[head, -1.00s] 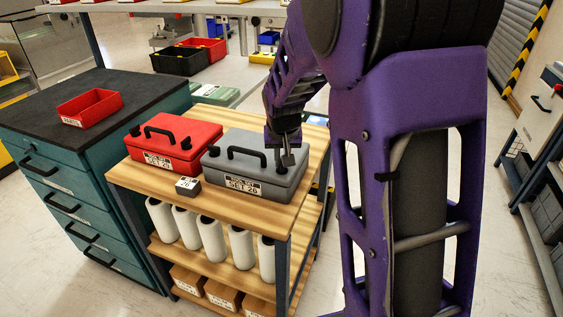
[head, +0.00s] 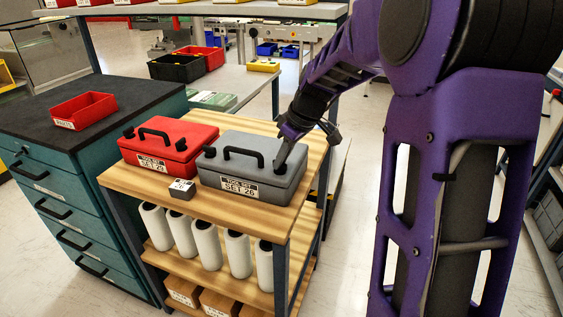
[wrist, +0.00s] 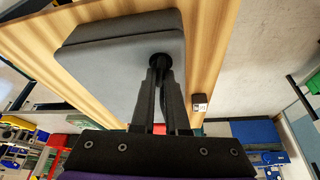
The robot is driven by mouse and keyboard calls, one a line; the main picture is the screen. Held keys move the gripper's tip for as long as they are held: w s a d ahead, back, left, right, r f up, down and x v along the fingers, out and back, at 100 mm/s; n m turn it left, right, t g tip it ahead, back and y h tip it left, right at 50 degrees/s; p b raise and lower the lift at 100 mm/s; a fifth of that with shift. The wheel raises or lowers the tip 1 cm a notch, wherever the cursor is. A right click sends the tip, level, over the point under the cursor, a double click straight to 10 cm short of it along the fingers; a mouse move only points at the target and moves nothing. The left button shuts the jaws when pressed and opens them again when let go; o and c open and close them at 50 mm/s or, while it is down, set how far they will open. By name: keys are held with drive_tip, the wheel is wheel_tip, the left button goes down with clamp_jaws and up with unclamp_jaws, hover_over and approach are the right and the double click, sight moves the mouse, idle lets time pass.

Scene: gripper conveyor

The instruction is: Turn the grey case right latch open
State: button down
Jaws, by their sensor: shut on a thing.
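The grey case (head: 250,165) stands closed on the top of the wooden cart (head: 290,215), with a black handle (head: 243,155) and a label on its front. It also shows in the wrist view (wrist: 110,75). My gripper (head: 281,166) reaches down from the upper right to the right end of the case. In the wrist view my gripper (wrist: 160,72) has its fingertips closed together on the round black right latch (wrist: 159,60). The fingers cover most of the latch, so its turn angle cannot be told.
A red case (head: 165,150) stands just left of the grey one. A small numbered block (head: 182,189) sits in front of them. A teal cabinet (head: 60,195) with a red bin (head: 84,109) is at the left. White bottles (head: 205,240) stand on the shelf below.

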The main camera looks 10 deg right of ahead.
drive_tip(key=shift+d+n+g, duration=0.1)
drive_tip(key=shift+n+g, duration=0.3)
drive_tip(key=shift+n, duration=0.8)
drive_tip(key=c, duration=0.9)
unclamp_jaws()
drive_tip(key=v, duration=0.5)
drive_tip(key=p+v, duration=0.1)
drive_tip(key=v, duration=0.5)
drive_tip(key=p+v, duration=0.1)
drive_tip(key=v, duration=0.5)
drive_tip(key=shift+w+d+r, duration=0.1)
drive_tip(key=shift+d, duration=0.35)
